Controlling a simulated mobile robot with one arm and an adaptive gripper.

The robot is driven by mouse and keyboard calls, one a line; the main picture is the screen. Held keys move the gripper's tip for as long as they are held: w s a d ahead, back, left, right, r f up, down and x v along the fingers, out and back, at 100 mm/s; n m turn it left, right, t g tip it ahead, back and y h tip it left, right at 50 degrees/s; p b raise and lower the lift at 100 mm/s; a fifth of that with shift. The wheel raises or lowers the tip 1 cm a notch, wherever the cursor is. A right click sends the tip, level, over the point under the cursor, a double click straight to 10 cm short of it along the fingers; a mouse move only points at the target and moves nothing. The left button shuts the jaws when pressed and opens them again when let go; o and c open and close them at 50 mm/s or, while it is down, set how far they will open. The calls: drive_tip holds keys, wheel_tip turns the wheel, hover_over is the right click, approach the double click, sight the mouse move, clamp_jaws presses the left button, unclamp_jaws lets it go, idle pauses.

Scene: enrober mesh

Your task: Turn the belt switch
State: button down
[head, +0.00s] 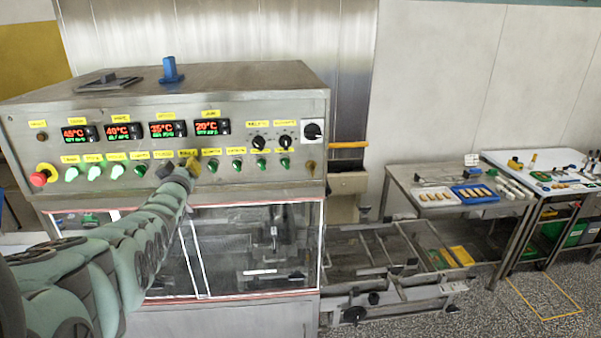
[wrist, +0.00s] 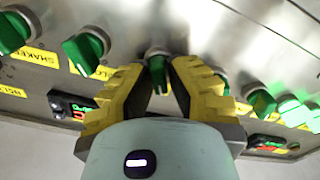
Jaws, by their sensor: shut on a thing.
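The control panel (head: 110,160) of the steel machine carries a row of green rotary switches with yellow labels. In the wrist view, my gripper (wrist: 158,78) is shut on one green switch (wrist: 157,55), a yellow fingertip on each side of it. The label of this switch is hidden, so I cannot tell from it whether this is the belt switch. In the head view, my gripper (head: 188,167) is at the middle of the row, and my arm covers the switch.
Other green switches (wrist: 85,48) sit close on both sides. A red emergency button (head: 39,178) is at the panel's left, and black knobs (head: 259,142) are at its right. Clear guard panels (head: 255,250) lie below. Temperature displays (head: 123,131) sit above the row.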

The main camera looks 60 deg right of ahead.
drive_tip(key=m+b, duration=0.1)
drive_tip(key=m, duration=0.7)
drive_tip(key=m+b, duration=0.1)
drive_tip(key=m, duration=0.2)
drive_tip(key=shift+s+d+f+m, duration=0.1)
drive_tip(key=shift+s+m, duration=0.05)
drive_tip(key=shift+m, duration=0.15)
drive_tip(key=shift+b, duration=0.3)
drive_tip(key=c, duration=1)
unclamp_jaws()
drive_tip(key=shift+d, duration=0.1)
